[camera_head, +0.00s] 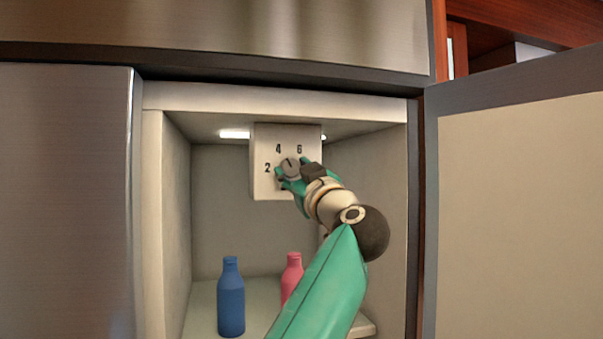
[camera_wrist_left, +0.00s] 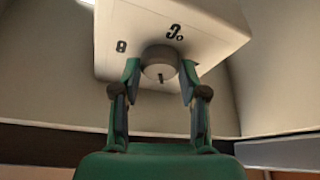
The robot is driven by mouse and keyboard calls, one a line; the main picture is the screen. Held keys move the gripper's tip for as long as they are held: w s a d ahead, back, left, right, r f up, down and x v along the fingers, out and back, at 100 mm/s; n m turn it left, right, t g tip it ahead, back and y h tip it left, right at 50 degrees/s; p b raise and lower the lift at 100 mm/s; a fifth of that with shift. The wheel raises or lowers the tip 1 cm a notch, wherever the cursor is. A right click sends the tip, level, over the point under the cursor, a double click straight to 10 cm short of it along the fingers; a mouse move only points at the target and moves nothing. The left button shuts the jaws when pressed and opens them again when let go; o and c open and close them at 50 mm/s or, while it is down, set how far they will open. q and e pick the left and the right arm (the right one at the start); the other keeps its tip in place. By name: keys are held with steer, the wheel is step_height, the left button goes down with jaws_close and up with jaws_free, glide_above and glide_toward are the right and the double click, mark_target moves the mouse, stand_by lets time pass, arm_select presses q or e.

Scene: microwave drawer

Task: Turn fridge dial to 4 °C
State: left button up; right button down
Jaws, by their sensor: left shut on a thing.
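The fridge dial (camera_head: 290,167) is a grey round knob on a white control box (camera_head: 261,188) under the ceiling of the open fridge. The numbers 2, 4 and 6 show around it; other marks are hidden by my gripper. The dial's dark line points roughly up, near the gap between 4 and 6; its exact setting is hard to tell. My left gripper (camera_head: 292,171) is shut on the dial, its green fingers on either side. In the left wrist view the dial (camera_wrist_left: 159,60) sits between the two fingertips (camera_wrist_left: 160,79), with an 8 and °C beyond it.
A blue bottle (camera_head: 231,300) and a pink bottle (camera_head: 291,275) stand on the shelf (camera_head: 202,308) below; my left arm partly covers the pink one. The open fridge door (camera_head: 520,215) is at right. A steel panel (camera_head: 65,200) is at left.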

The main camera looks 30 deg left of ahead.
arm_select(q)
steer(key=o, duration=1.1)
steer(key=shift+a, duration=0.15)
steer(key=shift+o, duration=0.2)
steer(key=shift+d+f, duration=0.1)
steer(key=shift+d, duration=0.15)
steer(key=shift+s+d+f, duration=0.1)
steer(key=shift+d, duration=0.25)
steer(key=v, duration=1.1)
